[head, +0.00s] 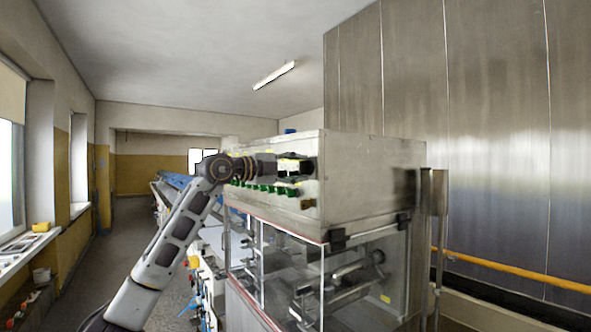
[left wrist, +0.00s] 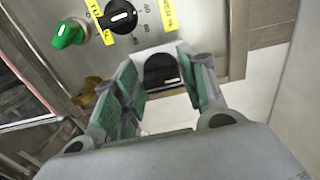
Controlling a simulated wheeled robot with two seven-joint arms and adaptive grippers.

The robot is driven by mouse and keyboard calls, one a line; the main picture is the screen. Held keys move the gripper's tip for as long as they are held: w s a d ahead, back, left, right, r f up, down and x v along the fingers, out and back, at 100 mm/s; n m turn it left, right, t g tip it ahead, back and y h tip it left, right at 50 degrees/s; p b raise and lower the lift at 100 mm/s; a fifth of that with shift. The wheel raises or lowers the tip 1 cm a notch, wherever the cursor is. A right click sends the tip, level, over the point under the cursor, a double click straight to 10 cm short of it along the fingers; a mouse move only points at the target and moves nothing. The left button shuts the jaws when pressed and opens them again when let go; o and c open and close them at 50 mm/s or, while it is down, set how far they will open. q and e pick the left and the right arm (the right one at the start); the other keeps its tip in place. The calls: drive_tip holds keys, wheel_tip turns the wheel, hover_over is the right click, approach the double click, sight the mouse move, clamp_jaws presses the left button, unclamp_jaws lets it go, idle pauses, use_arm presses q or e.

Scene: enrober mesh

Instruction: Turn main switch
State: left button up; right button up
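The control panel (head: 308,190) is on the metal box of the machine, with a row of green knobs (head: 262,188) along it. In the left wrist view, a black rotary switch (left wrist: 121,16) with yellow labels and a green knob (left wrist: 69,33) sit at the top. A second dark knob (left wrist: 161,70) lies between the fingers of my left gripper (left wrist: 156,62); the labels do not let me tell which is the main switch. The gripper is open around this knob; contact is unclear. In the head view the left gripper (head: 296,165) is at the panel face. My right gripper is out of view.
A clear-walled cabinet (head: 285,265) with a mechanism inside stands below the box. A tall metal wall (head: 480,130) with an orange rail (head: 510,268) is at the right. Open floor (head: 118,235) runs along the left, beside the windows.

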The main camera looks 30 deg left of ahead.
use_arm(q)
drive_tip(key=shift+o, duration=1.1)
drive_tip(key=shift+s, duration=0.2)
drive_tip(key=v, duration=1.1)
drive_tip(key=shift+s+a, duration=0.2)
drive_tip(key=shift+s, duration=0.05)
drive_tip(key=shift+f, duration=0.1)
idle(0.7)
